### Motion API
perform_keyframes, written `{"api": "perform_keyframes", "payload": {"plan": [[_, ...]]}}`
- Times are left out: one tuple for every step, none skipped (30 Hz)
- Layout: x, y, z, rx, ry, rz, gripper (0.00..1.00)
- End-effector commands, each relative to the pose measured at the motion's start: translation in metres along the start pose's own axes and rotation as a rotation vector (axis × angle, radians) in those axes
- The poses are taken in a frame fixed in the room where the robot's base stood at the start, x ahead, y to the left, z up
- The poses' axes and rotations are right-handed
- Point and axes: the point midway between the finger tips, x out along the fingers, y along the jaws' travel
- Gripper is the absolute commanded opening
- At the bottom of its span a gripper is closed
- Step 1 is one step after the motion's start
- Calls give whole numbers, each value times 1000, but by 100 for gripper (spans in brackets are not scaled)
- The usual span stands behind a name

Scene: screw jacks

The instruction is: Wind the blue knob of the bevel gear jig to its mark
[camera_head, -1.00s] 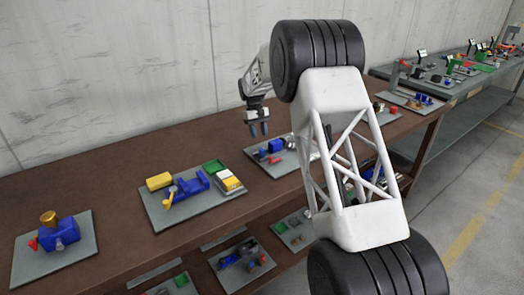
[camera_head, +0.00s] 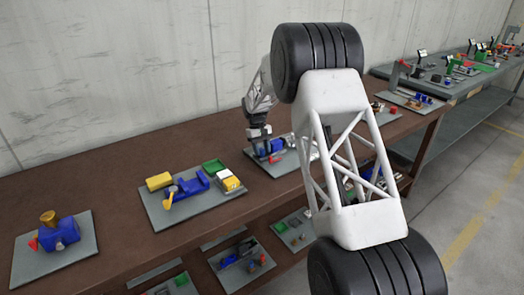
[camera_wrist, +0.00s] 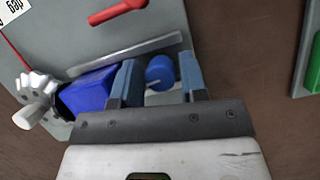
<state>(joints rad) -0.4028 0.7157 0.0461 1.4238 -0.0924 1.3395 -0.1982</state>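The bevel gear jig shows in the wrist view as a blue block (camera_wrist: 88,92) with a pale bevel gear (camera_wrist: 36,98) at its left end. The round blue knob (camera_wrist: 160,72) is right of the block. My gripper (camera_wrist: 158,62) is open, with one blue finger on each side of the knob. A gap shows between the knob and the right finger; I cannot tell whether the left finger touches it. In the head view my gripper (camera_head: 264,152) is down at the jig's grey board (camera_head: 290,166) and hides part of the jig. I cannot make out the mark.
A red bar (camera_wrist: 118,11) and a light grey strip (camera_wrist: 130,54) lie beyond the knob. Left on the brown bench (camera_head: 120,165) is a board (camera_head: 155,215) with blue and yellow parts, then one with a blue block (camera_head: 61,232). Bare bench lies between boards.

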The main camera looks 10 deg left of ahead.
Motion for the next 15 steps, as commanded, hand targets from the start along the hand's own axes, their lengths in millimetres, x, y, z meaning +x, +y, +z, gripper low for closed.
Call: {"api": "perform_keyframes", "payload": {"plan": [[2, 0, 0, 0, -1, 0, 39], [3, 0, 0, 0, -1, 0, 39], [4, 0, 0, 0, -1, 0, 39], [4, 0, 0, 0, -1, 0, 39], [4, 0, 0, 0, -1, 0, 39], [4, 0, 0, 0, -1, 0, 39], [4, 0, 0, 0, 0, 0, 39], [4, 0, 0, 0, -1, 0, 39], [4, 0, 0, 0, 0, 0, 39], [4, 0, 0, 0, 0, 0, 39], [4, 0, 0, 0, 0, 0, 39], [4, 0, 0, 0, 0, 0, 33], [4, 0, 0, 0, 0, 0, 29], [4, 0, 0, 0, 0, 0, 24], [4, 0, 0, 0, 0, 0, 18]]}}
